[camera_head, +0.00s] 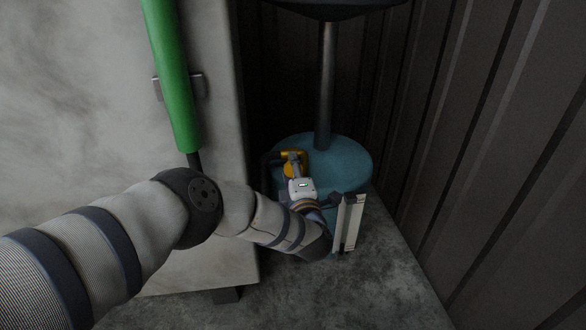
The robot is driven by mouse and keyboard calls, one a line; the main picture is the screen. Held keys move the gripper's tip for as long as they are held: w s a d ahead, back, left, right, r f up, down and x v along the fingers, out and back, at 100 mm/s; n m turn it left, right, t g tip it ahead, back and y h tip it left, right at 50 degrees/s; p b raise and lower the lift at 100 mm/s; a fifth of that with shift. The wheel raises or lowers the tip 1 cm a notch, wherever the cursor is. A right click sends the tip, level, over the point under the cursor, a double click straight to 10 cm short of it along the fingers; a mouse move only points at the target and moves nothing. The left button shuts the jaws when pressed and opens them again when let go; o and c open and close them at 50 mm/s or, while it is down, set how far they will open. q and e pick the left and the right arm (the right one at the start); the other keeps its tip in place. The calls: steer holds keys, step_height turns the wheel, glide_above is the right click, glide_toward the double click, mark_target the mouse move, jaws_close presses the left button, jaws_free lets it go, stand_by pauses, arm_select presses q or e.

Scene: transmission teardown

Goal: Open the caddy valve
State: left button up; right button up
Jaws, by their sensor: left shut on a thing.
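The caddy (348,160) shows as a blue-green round tank with a dark upright pole (325,85) rising from its top, in the corner between a pale block and a ribbed wall. A yellow valve handle (296,155) sits at the left of the tank top, next to a dark curved pipe. My left arm reaches in from the lower left. My left gripper (292,163) is at the yellow handle and is shut on it. The fingers are small and partly hidden, so their exact grip is unclear. My right gripper is not in view.
A pale concrete-like block (90,120) fills the left, with a green tube (172,75) on it. A dark ribbed wall (460,120) closes off the right. A dark basin (330,8) tops the pole. Bare floor (370,290) lies in front of the tank.

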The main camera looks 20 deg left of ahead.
arm_select(q)
steer(key=shift+d+f, duration=0.1)
stand_by(0.3)
steer(key=o, duration=1.2)
steer(key=shift+s, duration=0.1)
steer(key=v, duration=1.2)
